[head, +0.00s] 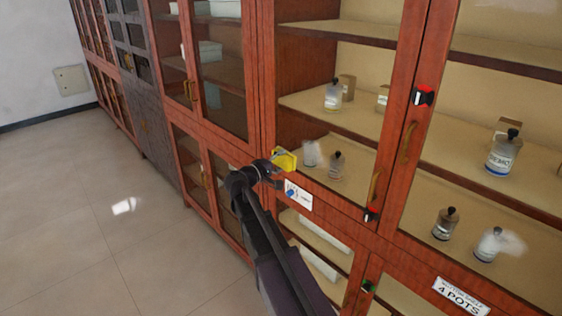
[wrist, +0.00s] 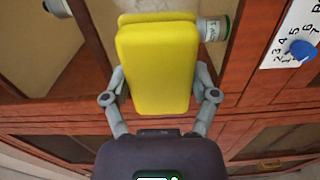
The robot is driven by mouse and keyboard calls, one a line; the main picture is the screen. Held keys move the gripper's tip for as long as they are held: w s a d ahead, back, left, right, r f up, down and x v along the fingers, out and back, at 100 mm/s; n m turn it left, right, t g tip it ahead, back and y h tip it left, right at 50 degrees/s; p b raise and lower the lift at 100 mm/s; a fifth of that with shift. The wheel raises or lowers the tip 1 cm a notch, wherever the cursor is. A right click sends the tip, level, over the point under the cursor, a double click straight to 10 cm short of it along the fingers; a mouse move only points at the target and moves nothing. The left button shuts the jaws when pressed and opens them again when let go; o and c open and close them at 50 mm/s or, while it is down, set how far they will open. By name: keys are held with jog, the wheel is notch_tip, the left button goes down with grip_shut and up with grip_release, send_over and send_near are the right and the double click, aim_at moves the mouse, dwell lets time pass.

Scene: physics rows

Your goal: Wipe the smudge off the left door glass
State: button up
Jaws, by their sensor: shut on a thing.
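My gripper (head: 277,164) is shut on a yellow sponge (head: 286,159), one finger on each side of it in the wrist view (wrist: 160,85). The sponge fills the middle of the wrist view (wrist: 153,65). In the head view it is at the lower left of the left door glass (head: 325,105). A whitish smudge (head: 311,152) shows on that glass, just right of the sponge. I cannot tell whether the sponge touches the glass. A second whitish smudge (head: 503,243) shows on the right door glass (head: 470,110).
Bottles, such as one on the middle shelf (head: 333,96), stand behind the glass. The left door has a brass handle (head: 375,188); red-and-black latches (head: 423,96) sit on the frame. Open floor (head: 90,230) lies left.

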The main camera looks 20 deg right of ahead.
aim_at(316, 157)
jog(key=shift+d, duration=0.15)
jog(key=shift+x, duration=2.85)
jog(key=shift+x, duration=1)
jog(key=shift+s, duration=0.1)
jog(key=shift+s+d, duration=0.2)
jog(key=shift+s, duration=0.45)
jog(key=shift+s+d, duration=0.2)
jog(key=shift+s, duration=0.55)
jog(key=shift+s+d, duration=0.35)
jog(key=shift+s, duration=0.35)
jog(key=shift+s+d, duration=0.35)
jog(key=shift+s, duration=0.35)
